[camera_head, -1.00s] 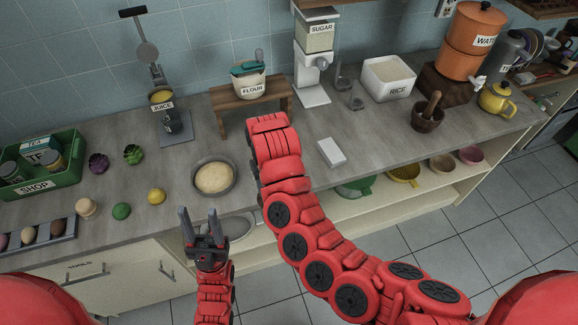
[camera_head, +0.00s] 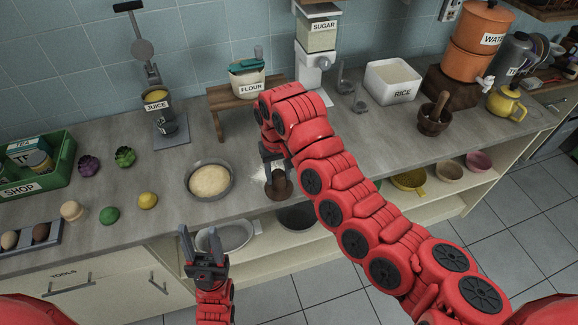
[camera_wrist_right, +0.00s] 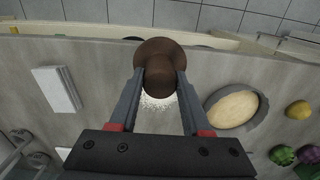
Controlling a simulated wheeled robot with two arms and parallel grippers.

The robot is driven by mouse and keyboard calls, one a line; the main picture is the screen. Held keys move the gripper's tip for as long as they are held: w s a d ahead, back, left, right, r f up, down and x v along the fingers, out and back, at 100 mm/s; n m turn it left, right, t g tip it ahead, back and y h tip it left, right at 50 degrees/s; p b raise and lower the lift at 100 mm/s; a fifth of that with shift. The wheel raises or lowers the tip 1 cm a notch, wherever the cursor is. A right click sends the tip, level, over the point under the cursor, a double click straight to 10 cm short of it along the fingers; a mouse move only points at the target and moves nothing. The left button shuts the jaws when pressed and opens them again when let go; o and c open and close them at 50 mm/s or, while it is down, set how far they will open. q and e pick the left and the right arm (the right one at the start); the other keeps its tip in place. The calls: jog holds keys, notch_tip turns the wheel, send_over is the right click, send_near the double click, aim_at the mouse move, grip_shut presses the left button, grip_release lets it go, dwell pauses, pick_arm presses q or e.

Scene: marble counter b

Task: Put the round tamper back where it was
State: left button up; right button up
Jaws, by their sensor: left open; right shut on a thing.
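The round tamper is a dark brown wooden piece (camera_head: 279,183) with a wide round end. It also shows in the right wrist view (camera_wrist_right: 158,50), between the fingertips. My right gripper (camera_head: 274,160) is shut on it over the counter's front part, right of the dough bowl. White powder (camera_wrist_right: 157,102) lies on the counter beside and below it. I cannot tell whether the tamper touches the counter. My left gripper (camera_head: 201,240) is open and empty, in front of the counter's edge below the dough bowl.
A metal bowl of dough (camera_head: 211,182) stands left of the tamper. A white block (camera_wrist_right: 57,90) lies on the counter, hidden by my arm in the head view. The wooden stand (camera_head: 222,97) with the flour tub (camera_head: 247,84) is behind. Shelves with bowls lie below the front edge.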

jog(key=w+d+f, duration=0.1)
jog(key=w, duration=0.2)
jog(key=w+d+f, duration=0.1)
jog(key=w, duration=0.1)
jog(key=w+f, duration=0.1)
jog(key=w, duration=0.2)
jog(key=shift+w+d+f, duration=0.1)
jog(key=shift+w+d, duration=0.25)
jog(key=shift+d, duration=0.05)
jog(key=shift+f, duration=0.4)
jog(key=shift+f+b, duration=0.15)
jog(key=shift+b, duration=0.2)
jog(key=o, duration=1.2)
